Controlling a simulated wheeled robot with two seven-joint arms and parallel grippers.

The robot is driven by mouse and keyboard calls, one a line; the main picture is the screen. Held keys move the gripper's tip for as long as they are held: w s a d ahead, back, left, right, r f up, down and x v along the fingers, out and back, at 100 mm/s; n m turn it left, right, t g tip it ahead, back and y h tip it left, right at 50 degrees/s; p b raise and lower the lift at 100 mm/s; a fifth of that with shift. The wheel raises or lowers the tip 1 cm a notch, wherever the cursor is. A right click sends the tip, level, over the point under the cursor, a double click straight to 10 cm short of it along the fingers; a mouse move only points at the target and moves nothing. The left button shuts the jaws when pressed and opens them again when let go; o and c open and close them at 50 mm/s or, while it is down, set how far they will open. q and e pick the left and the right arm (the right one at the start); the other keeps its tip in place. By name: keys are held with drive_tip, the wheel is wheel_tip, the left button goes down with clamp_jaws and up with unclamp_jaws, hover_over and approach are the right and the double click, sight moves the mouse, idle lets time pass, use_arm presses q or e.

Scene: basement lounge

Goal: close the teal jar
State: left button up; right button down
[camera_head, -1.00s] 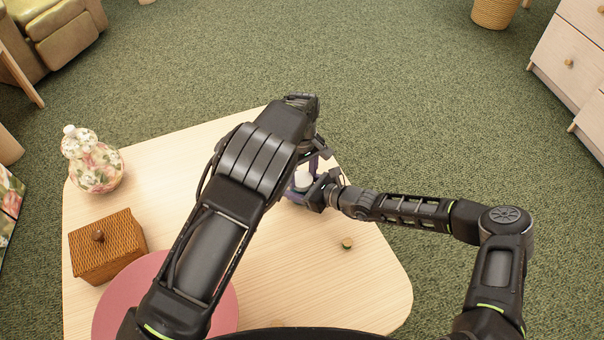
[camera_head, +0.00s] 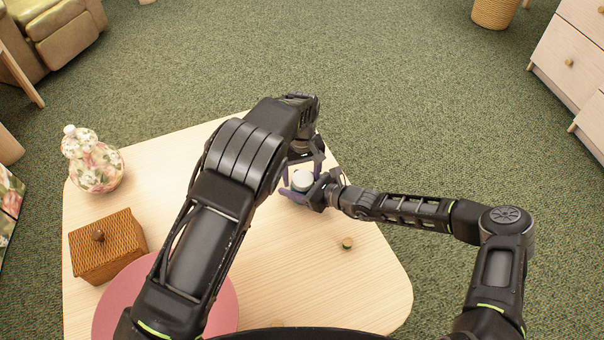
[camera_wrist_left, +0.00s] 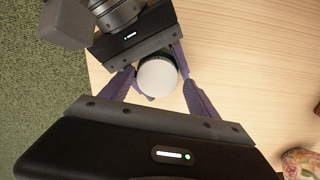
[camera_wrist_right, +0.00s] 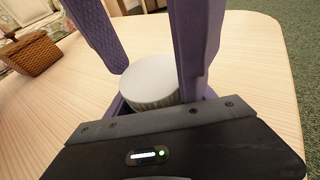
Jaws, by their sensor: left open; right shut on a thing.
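The teal jar (camera_head: 300,188) stands near the table's far right edge, mostly hidden by the grippers. A white ribbed lid (camera_wrist_right: 150,82) is on top of it, and this lid also shows from above in the left wrist view (camera_wrist_left: 157,77). Whether it is fully seated is not clear. My right gripper (camera_head: 312,194) is shut on the jar's body from the right, below the lid. My left gripper (camera_wrist_left: 160,92) is open above the jar, pointing down. Its purple fingers are spread on either side of the lid, apparently clear of it.
A wicker box (camera_head: 108,250) with a knob, a floral gourd-shaped vase (camera_head: 93,165) and a pink round mat (camera_head: 222,300) are on the table's left side. A small round knob-like thing (camera_head: 347,243) lies at the right. The front right of the tabletop (camera_head: 340,285) is mostly clear.

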use_arm(q)
drive_tip(key=shift+d, duration=0.2)
drive_tip(key=shift+r, duration=2.3)
drive_tip(key=shift+a, duration=0.1)
drive_tip(key=shift+c, duration=0.5)
drive_tip(key=shift+r, duration=0.2)
drive_tip(key=shift+c, duration=0.7)
wheel_tip(320, 180, up, 3)
drive_tip(key=n, duration=0.3)
drive_tip(key=shift+c, duration=0.2)
drive_tip(key=shift+f, duration=0.15)
drive_tip(key=shift+f, duration=3.9)
